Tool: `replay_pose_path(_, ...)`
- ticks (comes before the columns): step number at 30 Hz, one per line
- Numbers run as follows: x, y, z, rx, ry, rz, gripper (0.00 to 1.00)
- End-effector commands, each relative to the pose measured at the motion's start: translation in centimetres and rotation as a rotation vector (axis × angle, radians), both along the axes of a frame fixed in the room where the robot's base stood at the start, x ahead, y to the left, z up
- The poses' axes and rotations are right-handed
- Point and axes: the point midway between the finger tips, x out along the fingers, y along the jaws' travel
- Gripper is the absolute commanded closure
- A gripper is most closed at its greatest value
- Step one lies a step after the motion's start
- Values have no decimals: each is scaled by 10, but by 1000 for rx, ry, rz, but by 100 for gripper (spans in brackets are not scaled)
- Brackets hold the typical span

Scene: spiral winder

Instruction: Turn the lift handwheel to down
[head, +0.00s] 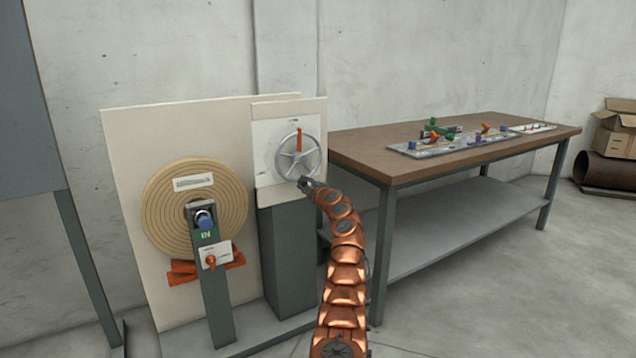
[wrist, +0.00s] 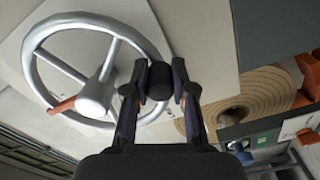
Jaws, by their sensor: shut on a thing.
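The lift handwheel (head: 298,156) is a grey spoked wheel on a pale panel, and its rim and hub fill the left of the wrist view (wrist: 95,95). An orange pointer (head: 299,139) runs from near the hub up to the top of the rim in the head view. My gripper (head: 305,184) is at the wheel's lower edge. In the wrist view my gripper (wrist: 160,84) is shut on a dark round knob (wrist: 158,78) at the rim, one finger on each side. Any up or down marks on the panel are too small to read.
A coiled tan spiral (head: 170,212) stands left of the wheel, behind a grey post with a blue knob (head: 204,218) and an orange switch (head: 211,261). A workbench (head: 375,158) with small coloured parts stands close on the right. The floor (head: 480,290) in front is clear.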

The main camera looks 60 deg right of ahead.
Motion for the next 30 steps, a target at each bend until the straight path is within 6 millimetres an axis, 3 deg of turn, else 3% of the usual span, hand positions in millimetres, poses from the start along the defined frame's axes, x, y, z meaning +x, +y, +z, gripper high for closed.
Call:
replay_pose_path(6, 12, 7, 1, -25, 13, 15, 100)
replay_pose_path(17, 13, 7, 2, -29, 14, 16, 100)
replay_pose_path(18, 13, 8, 2, -29, 14, 16, 72)
replay_pose_path(24, 12, 7, 1, -28, 14, 17, 51)
replay_pose_path(30, 12, 7, 1, -26, 14, 17, 50)
